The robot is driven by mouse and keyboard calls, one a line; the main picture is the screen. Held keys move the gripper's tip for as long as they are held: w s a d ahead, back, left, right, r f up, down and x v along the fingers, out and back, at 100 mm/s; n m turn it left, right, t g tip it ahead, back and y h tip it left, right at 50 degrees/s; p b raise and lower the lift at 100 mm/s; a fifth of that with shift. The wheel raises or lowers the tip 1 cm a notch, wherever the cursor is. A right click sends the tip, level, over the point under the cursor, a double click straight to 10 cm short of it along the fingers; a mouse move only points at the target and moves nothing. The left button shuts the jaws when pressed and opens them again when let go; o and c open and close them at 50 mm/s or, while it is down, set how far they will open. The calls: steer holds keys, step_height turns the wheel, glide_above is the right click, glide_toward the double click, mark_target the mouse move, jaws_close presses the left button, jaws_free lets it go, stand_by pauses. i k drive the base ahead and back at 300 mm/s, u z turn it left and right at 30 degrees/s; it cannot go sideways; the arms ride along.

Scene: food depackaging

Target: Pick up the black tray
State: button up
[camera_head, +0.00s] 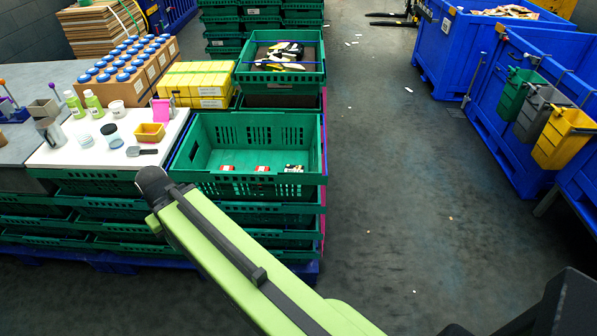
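No black tray can be made out for certain. The nearest match is a dark surface (262,52) inside the rear green crate (281,78), partly covered by black, yellow and white packs (285,55). The front green crate (248,179) is open and mostly empty, with a few small red and white packs on its floor. My green arm reaches from the lower right to a dark rounded end at the front crate's left corner. No gripper fingers show, so my gripper is not visible.
A white board (78,153) left of the front crate holds bottles, tubs and a yellow tray (150,133). Yellow boxes (196,82) stand behind it. Blue bins (478,45) line the right, with green, grey and yellow caddies (566,138).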

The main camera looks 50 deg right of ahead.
mark_target(289, 167)
steer(key=i, duration=0.85)
steer(key=u, duration=0.05)
